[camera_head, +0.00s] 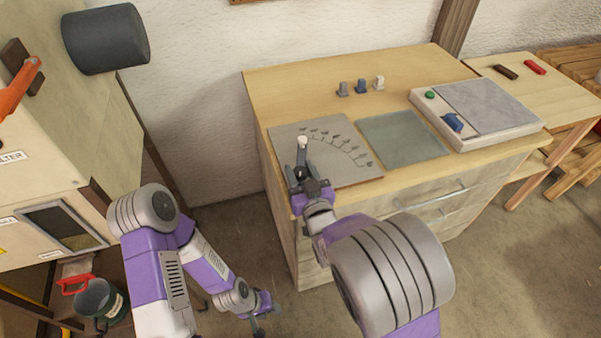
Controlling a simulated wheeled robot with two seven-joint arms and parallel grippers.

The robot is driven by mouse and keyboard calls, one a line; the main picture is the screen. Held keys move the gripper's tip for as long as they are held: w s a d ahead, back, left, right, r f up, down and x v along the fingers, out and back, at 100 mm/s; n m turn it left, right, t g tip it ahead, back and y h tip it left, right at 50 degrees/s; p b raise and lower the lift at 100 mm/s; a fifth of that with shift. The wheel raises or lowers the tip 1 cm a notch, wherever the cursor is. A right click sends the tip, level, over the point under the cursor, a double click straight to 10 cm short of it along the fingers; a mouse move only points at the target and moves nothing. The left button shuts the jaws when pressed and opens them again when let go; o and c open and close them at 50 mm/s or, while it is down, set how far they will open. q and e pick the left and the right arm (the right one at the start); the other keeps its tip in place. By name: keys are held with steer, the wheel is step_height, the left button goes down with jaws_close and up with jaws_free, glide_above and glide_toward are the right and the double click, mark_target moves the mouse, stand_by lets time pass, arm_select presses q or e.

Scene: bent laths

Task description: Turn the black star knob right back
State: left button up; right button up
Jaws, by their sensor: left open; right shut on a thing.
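A grey plate (350,172) with an arc of marks lies on the wooden cabinet top. A grey lever with a pale round tip (302,142) stands over its left side, pointing away from me. The black star knob (299,173) is a small dark shape at the lever's near end, partly hidden by my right gripper. My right gripper (309,184) is shut at the knob, though its fingertips are hard to make out. My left gripper (258,327) is open and empty, low beside the cabinet, partly cut off by the bottom edge.
Behind the plate stand small grey, blue and white pieces (361,86). A green-grey mat (403,138) lies right of it, then a pale box (490,137) with a green button and blue switch. A machine with a dark cylinder (105,38) stands at left.

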mark_target(307, 174)
steer(key=n+g+y, duration=0.2)
steer(key=y, duration=0.1)
steer(key=n+g+y, duration=0.2)
steer(key=n+y, duration=0.1)
steer(key=shift+w+d+y, duration=0.1)
steer(key=shift+d+y, duration=0.1)
steer(key=shift+y, duration=0.1)
steer(key=shift+a+n+g+y, duration=0.15)
steer(key=shift+n+g+y, duration=1.25)
steer(key=shift+g, duration=0.3)
steer(key=o, duration=0.9)
steer(key=shift+a, duration=0.1)
steer(key=p+v, duration=0.1)
steer(key=v, duration=0.6)
steer(key=shift+p, duration=0.3)
steer(key=shift+d, duration=0.3)
